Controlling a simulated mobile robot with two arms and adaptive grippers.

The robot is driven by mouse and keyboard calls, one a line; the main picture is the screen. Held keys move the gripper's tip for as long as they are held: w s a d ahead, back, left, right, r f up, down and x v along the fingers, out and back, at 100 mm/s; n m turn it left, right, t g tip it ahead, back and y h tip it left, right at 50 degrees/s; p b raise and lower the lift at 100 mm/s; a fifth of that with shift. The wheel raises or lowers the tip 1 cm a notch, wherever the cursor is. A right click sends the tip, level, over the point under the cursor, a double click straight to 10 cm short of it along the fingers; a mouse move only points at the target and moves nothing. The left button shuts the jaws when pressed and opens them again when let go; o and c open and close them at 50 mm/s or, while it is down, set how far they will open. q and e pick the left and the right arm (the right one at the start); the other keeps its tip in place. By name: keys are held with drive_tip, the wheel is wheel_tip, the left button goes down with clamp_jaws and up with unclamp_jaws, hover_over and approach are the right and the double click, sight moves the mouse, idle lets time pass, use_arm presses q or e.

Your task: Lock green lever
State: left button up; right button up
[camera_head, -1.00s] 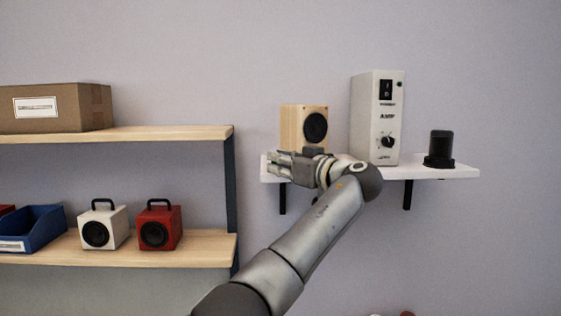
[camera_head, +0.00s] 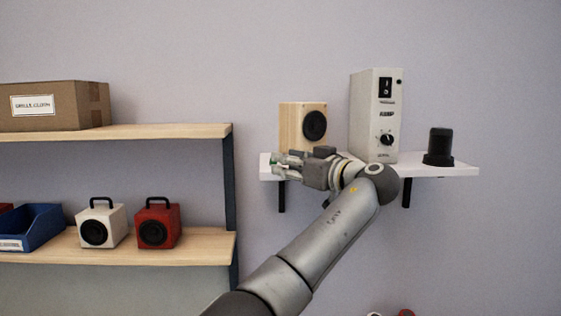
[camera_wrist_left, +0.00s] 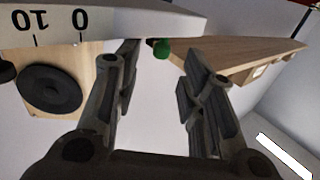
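The green lever (camera_wrist_left: 162,47) shows as a small rounded green piece beside the edge of a white shelf in the left wrist view. In the head view only a bit of green (camera_head: 273,160) shows at the left end of the white wall shelf (camera_head: 452,171), by my fingertips. My left gripper (camera_head: 280,163) reaches in front of that shelf, pointing left. In the left wrist view its two fingers (camera_wrist_left: 162,75) stand apart, with the green piece seen through the gap. I cannot tell whether they touch it. The lever's base is hidden. My right gripper is not in view.
A wooden speaker (camera_head: 303,128), a white amp (camera_head: 375,112) and a black cylinder (camera_head: 439,146) stand on the wall shelf. At left, a wooden rack (camera_head: 205,246) carries a white speaker (camera_head: 103,224), a red speaker (camera_head: 158,223), a blue bin (camera_head: 42,228) and a carton (camera_head: 75,108).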

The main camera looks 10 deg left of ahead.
use_arm(q)
drive_tip(key=v, duration=0.8)
drive_tip(key=shift+s+d, duration=0.2)
drive_tip(key=shift+d, duration=0.1)
